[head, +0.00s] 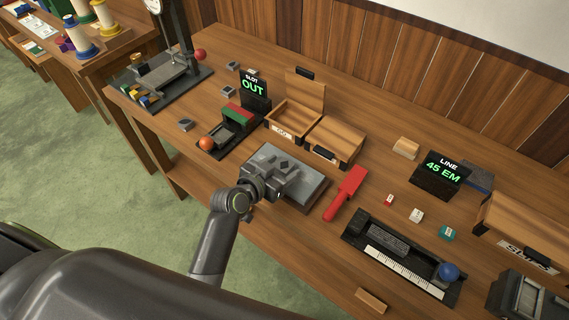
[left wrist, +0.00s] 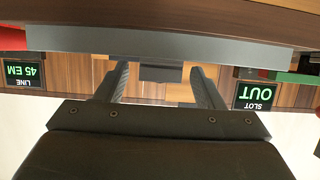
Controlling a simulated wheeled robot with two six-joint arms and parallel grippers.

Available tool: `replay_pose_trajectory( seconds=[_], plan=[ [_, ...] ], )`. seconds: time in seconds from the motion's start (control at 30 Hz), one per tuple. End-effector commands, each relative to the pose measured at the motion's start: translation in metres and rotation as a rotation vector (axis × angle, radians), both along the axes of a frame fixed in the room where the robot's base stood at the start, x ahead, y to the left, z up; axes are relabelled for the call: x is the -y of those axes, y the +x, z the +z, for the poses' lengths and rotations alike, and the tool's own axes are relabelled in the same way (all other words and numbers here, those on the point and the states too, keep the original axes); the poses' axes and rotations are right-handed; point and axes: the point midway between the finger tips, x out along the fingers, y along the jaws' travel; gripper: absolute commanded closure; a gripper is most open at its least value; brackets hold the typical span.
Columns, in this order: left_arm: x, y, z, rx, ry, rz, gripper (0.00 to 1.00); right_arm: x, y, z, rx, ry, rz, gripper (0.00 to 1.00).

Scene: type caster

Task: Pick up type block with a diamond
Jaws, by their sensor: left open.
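A grey slab (head: 312,196) lies on the bench at the middle of the head view. A dark mark shaped like a diamond (head: 284,162) shows on a grey piece on top of the slab. My left gripper (head: 281,173) is over the slab, and its outline blends with the grey there. In the left wrist view, which is upside down, its two fingers (left wrist: 161,86) are apart. A dark block (left wrist: 160,73) stands at the slab's edge (left wrist: 150,43) and shows between the fingers, not visibly gripped. No diamond shows on it there. My right gripper is not in view.
An open wooden box (head: 290,116) and a closed box (head: 336,140) stand behind the slab. Signs read SLOT OUT (head: 254,88) and LINE 45 EM (head: 441,174). Small blocks (head: 417,215) are scattered about.

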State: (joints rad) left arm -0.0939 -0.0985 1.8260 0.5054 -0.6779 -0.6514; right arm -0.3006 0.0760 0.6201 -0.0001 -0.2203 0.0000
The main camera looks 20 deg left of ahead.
Motion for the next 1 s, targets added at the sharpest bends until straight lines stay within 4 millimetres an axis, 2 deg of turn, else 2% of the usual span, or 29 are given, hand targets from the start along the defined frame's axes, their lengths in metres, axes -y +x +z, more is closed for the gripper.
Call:
replay_pose_trajectory(
  seconds=[0.27, 0.67, 0.87, 1.0],
  plan=[
    [0.0008, 0.0019, -0.0008, 0.001, 0.0, 0.0, 0.38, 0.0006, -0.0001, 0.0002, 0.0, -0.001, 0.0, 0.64],
    [0.0006, 0.0017, -0.0009, 0.0, 0.0, 0.0, 0.91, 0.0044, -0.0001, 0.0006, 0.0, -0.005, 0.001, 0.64],
    [0.0006, 0.0019, 0.0, 0.002, -0.001, 0.0, 0.92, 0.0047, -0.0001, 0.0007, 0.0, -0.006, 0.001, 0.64],
    [0.0011, 0.0023, 0.0082, 0.004, 0.0, -0.002, 0.92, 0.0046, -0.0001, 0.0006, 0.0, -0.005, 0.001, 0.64]
  ],
)
